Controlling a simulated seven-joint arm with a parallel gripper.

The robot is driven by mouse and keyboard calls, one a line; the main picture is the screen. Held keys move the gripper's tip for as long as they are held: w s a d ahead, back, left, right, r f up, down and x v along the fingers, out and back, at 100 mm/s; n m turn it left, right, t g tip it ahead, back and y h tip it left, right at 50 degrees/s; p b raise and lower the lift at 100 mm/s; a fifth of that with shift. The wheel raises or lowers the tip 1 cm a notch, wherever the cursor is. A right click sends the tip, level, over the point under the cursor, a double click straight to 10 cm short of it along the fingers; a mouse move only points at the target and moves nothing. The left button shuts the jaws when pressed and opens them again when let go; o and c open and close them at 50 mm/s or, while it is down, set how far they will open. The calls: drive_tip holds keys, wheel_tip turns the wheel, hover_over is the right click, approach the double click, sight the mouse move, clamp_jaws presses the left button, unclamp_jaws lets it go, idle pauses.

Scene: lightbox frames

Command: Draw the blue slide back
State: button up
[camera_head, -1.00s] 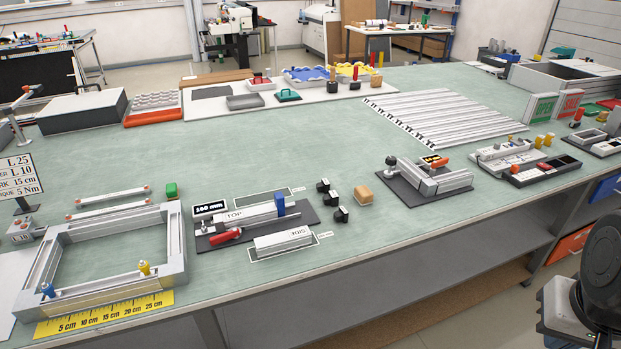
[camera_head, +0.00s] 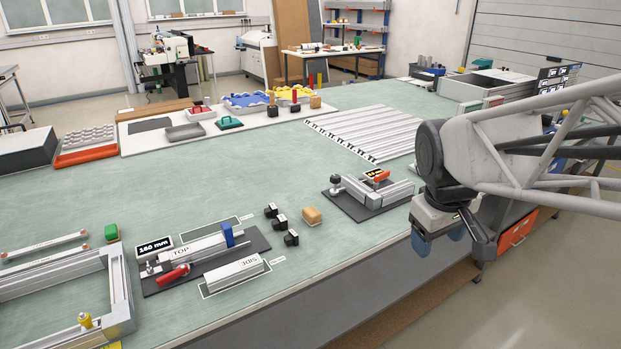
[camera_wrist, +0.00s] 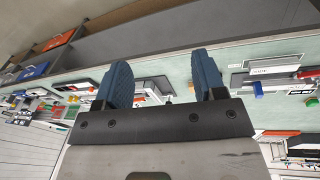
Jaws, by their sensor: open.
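The blue slide (camera_head: 227,235) is a small upright block at the right end of a pale metal bar marked TOP (camera_head: 195,246). The bar lies on a dark base plate (camera_head: 258,241) at the front of the bench. A red-handled clamp (camera_head: 172,277) is at the bar's left end. My gripper (camera_head: 440,243) has blue fingers and is open and empty, off the bench's front edge, well right of the slide. In the wrist view my gripper's fingers (camera_wrist: 163,76) are spread, with a blue block that looks like the slide (camera_wrist: 258,88) to their right.
A "160 mm" sign (camera_head: 154,249) stands behind the bar, and a bar marked SIDE (camera_head: 234,273) lies in front. Several black blocks (camera_head: 280,221) and a tan block (camera_head: 312,215) stand to the right. Another clamp fixture (camera_head: 368,190) lies between them and my arm.

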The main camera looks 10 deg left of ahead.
drive_tip(key=w+a+f+n, duration=0.1)
drive_tip(key=w+a+n, duration=0.5)
drive_tip(key=w+a, duration=0.5)
drive_tip(key=n+t+h, duration=0.1)
drive_tip(key=n+h, duration=0.1)
drive_tip(key=n, duration=1.2)
hover_over(226, 225)
drive_tip(key=s+a, duration=0.2)
drive_tip(key=f, duration=1.6)
drive_tip(key=shift+w+d, duration=0.1)
drive_tip(key=shift+d, duration=0.1)
drive_tip(key=shift+f, duration=0.15)
drive_tip(key=shift+x, duration=3.8)
drive_tip(key=shift+w+d, duration=0.1)
drive_tip(key=shift+d, duration=0.1)
drive_tip(key=c, duration=1.2)
drive_tip(key=shift+w, duration=0.1)
